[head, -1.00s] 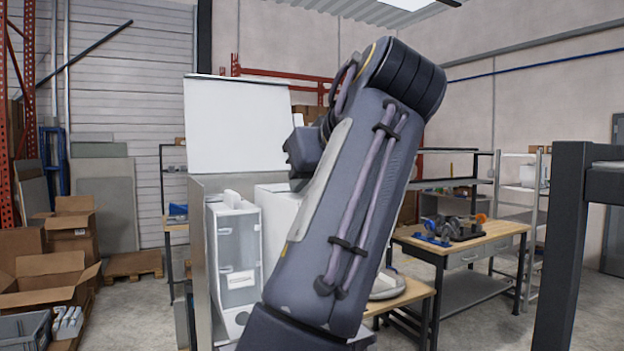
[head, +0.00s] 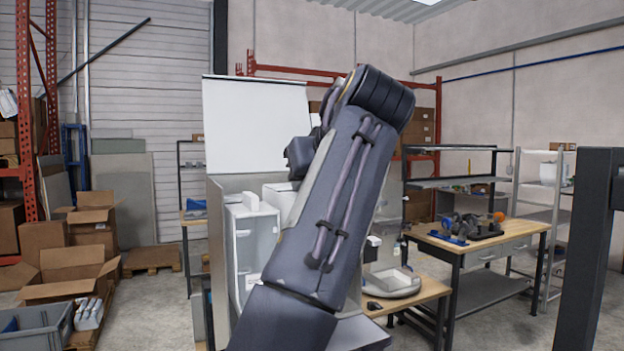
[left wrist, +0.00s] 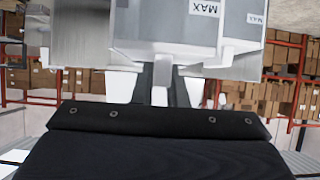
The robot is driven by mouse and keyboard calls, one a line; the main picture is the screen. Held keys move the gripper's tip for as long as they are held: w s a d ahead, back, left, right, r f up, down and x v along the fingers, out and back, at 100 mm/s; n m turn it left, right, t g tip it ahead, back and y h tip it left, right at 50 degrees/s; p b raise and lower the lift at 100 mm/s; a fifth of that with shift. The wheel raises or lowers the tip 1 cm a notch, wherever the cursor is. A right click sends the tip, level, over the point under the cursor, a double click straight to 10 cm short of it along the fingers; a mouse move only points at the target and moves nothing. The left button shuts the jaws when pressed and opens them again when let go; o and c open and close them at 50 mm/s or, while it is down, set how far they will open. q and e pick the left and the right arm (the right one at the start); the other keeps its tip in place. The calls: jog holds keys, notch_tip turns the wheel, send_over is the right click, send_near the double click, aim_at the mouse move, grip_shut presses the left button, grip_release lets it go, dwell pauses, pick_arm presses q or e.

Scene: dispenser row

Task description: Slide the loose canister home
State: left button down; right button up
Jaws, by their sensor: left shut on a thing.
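In the head view, a white-framed canister (head: 240,262) with a clear front stands at the left of the dispenser row, with a white handle on top. Another white unit (head: 279,192) stands beside it, partly behind my left arm. A tall white panel (head: 255,125) rises behind them. My left arm covers the rest of the row and its own fingers. In the left wrist view, my left gripper (left wrist: 162,88) is shut on a white tab of a grey, see-through canister (left wrist: 165,22) marked MAX. Another MAX-marked canister (left wrist: 246,30) is to its right. I cannot match these to the head view.
A small wooden table (head: 425,293) with a grey round-edged tray (head: 392,284) is right of my arm. A workbench (head: 490,240) with tools stands farther right. Cardboard boxes (head: 75,275) and a grey crate (head: 35,330) are at the left. A dark post (head: 580,250) stands at the right.

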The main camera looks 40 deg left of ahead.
pick_arm(q)
jog(key=shift+a+f, duration=0.1)
dwell(0.3)
jog(key=shift+f+b+x, duration=0.2)
jog(key=shift+b+x, duration=0.35)
jog(key=shift+x, duration=0.45)
jog(key=shift+f+b, duration=0.6)
jog(key=c, duration=1.4)
grip_release()
jog(key=shift+d, duration=0.2)
jog(key=shift+o, duration=0.2)
